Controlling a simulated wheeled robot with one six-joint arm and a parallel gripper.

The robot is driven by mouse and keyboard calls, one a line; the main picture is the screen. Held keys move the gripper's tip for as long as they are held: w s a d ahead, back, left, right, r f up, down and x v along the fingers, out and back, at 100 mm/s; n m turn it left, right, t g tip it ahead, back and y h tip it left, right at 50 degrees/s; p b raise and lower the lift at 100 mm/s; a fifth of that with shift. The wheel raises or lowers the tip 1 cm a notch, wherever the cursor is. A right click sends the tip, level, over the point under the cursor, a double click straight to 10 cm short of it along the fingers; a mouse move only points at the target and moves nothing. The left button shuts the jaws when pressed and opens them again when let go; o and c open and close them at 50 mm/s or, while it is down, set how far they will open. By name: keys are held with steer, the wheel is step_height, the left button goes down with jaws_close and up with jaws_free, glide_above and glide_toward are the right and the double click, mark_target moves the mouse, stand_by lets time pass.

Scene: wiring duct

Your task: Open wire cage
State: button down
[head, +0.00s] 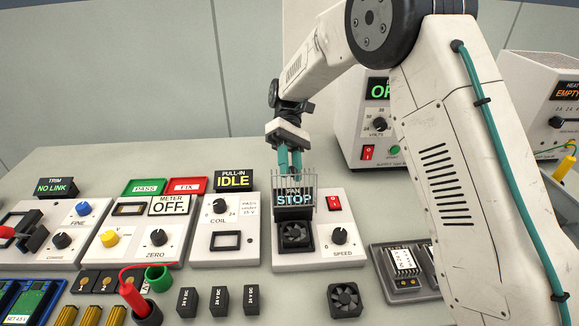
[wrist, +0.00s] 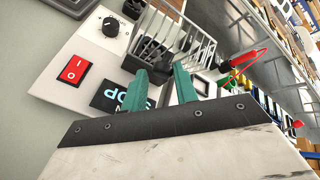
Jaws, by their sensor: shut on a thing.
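The wire cage (head: 305,187) is a row of thin pale metal bars. It stands raised in front of the FAN display, which reads STOP (head: 294,198). The black fan (head: 295,234) on the same white panel shows uncovered below it. In the wrist view the cage (wrist: 196,42) spans the area just beyond the fingertips. My gripper (head: 290,168) has teal fingers and is at the cage's upper edge, shut on it. The fingers also show in the wrist view (wrist: 160,80), with a narrow gap between them. The exact bar held is hard to make out.
A red rocker switch (head: 334,202) and the SPEED knob (head: 339,236) sit right of the fan. The COIL panel (head: 225,246) is close on the left. A loose fan (head: 344,299) and several black blocks (head: 219,299) lie in front. A white power supply (head: 350,135) stands behind.

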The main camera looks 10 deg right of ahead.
steer(key=shift+w+d+f, duration=0.1)
steer(key=shift+d+f, duration=0.15)
steer(key=shift+f, duration=0.15)
steer(key=c, duration=1.3)
jaws_free()
steer(key=shift+o, duration=0.2)
steer(key=shift+w+d, duration=0.15)
steer(key=shift+w, duration=0.05)
steer(key=shift+a, duration=0.25)
steer(key=shift+s+r, duration=0.1)
steer(key=shift+r, duration=0.05)
